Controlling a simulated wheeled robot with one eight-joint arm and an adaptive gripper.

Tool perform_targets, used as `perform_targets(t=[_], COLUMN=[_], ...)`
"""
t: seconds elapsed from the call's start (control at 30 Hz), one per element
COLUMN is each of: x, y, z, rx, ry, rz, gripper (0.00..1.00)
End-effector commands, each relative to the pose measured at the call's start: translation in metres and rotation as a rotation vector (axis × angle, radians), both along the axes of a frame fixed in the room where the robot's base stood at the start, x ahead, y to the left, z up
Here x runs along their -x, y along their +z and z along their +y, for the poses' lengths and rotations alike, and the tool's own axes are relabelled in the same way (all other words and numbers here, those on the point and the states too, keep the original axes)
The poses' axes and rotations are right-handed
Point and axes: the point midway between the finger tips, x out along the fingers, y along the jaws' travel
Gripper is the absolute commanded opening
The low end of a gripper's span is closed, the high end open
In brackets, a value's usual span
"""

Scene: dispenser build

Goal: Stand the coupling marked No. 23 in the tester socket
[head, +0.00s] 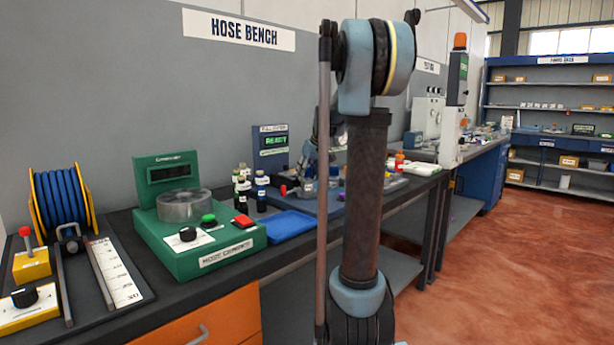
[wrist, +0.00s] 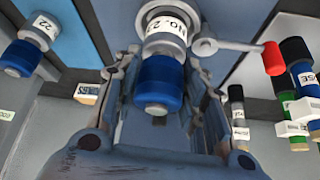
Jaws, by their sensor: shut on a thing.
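My gripper (wrist: 162,85) is shut on a silver coupling with a blue band (wrist: 160,78). Its white label starts "NO. 2"; the last digit is not clear. A pale ring-shaped holder (wrist: 150,14), with a lever ending in a red knob (wrist: 273,58), is at the coupling's far end in the wrist view. I cannot tell whether the coupling is inside it or only in front of it, or whether it is the tester socket. A similar coupling marked 22 (wrist: 32,42) is at the upper left. In the head view my arm mostly hides the gripper.
Black and green capped parts (wrist: 300,90) stand close on the right in the wrist view. A display reading READY (head: 271,145) stands behind.

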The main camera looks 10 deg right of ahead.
Motion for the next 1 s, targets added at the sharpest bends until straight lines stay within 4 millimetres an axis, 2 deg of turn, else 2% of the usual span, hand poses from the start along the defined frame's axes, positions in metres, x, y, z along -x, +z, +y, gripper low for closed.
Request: perform_targets(t=[0.8,0.83,0.87,1.0], x=[0.0,0.0,0.0,0.0], y=[-0.01,-0.01,-0.01,-0.01], z=[0.0,0.0,0.0,0.0], rx=[0.0,0.0,0.0,0.0], ry=[-0.001,-0.001,-0.001,-0.001], rz=[0.0,0.0,0.0,0.0], gripper=[0.0,0.41,0.47,0.47])
